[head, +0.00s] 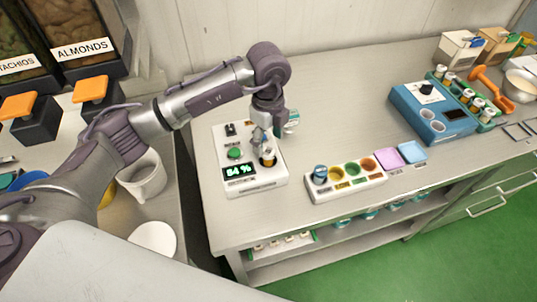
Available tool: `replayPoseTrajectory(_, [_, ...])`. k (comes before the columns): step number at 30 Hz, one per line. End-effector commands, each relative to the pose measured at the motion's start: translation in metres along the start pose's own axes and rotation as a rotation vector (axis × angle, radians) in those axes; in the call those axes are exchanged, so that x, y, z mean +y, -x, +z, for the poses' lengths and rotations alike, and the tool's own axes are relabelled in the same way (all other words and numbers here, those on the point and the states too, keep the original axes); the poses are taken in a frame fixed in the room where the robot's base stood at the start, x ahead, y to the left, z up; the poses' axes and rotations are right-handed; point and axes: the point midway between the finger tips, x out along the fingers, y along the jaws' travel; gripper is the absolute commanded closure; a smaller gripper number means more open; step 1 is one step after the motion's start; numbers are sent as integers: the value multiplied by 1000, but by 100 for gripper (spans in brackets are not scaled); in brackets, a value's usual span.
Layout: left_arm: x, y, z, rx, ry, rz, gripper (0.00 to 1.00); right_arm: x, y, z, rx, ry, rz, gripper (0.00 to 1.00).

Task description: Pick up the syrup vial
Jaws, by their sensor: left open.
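A small vial (269,160) with an amber-brown body stands in the white device (240,186) on the steel bench. It is most likely the syrup vial, but no label on it is readable. My left gripper (263,144) reaches down from above and is open right at the vial's top. The fingers partly hide the vial, and I cannot tell whether they touch it. My right gripper is not in view.
The device has a green button (235,153) and a display (240,170) reading 84 %. A white block with coloured wells (345,184) stands to its right. A blue instrument (430,112) and a rack of several vials (487,112) stand farther right.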

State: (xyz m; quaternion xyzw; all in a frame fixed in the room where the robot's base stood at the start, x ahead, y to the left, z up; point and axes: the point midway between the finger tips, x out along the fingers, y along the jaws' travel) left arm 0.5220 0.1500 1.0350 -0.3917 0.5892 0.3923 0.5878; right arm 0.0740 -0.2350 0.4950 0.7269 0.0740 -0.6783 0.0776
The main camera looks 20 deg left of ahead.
Motion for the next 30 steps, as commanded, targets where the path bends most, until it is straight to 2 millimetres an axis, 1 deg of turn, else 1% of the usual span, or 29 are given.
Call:
replayPoseTrajectory(1, [1, -3, 0, 1, 1, 4, 34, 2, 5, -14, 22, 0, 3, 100])
replayPoseTrajectory(3, [2, -11, 1, 0, 2, 6, 34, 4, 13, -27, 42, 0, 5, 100])
replayPoseTrajectory(6, [2, -26, 3, 0, 2, 7, 34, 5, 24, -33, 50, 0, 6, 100])
replayPoseTrajectory(9, [1, -41, 2, 0, 1, 4, 34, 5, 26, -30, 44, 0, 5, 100])
replayPoseTrajectory(12, [1, -49, 2, 1, -1, 2, 34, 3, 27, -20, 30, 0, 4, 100])
replayPoseTrajectory(16, [0, -51, 2, 1, -1, -1, 34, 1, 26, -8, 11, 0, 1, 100])
replayPoseTrajectory(19, [0, -51, 2, 0, -1, 0, 34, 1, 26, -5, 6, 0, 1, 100])
replayPoseTrajectory(26, [0, -51, 2, 0, -1, 0, 73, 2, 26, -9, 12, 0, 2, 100])
replayPoseTrajectory(27, [0, -51, 2, 0, -1, 0, 79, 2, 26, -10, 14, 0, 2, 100])
replayPoseTrajectory(29, [1, -51, 2, 0, 0, 0, 89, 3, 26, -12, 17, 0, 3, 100])
replayPoseTrajectory(30, [1, -51, 2, 0, 0, 0, 96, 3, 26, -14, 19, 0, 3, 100])
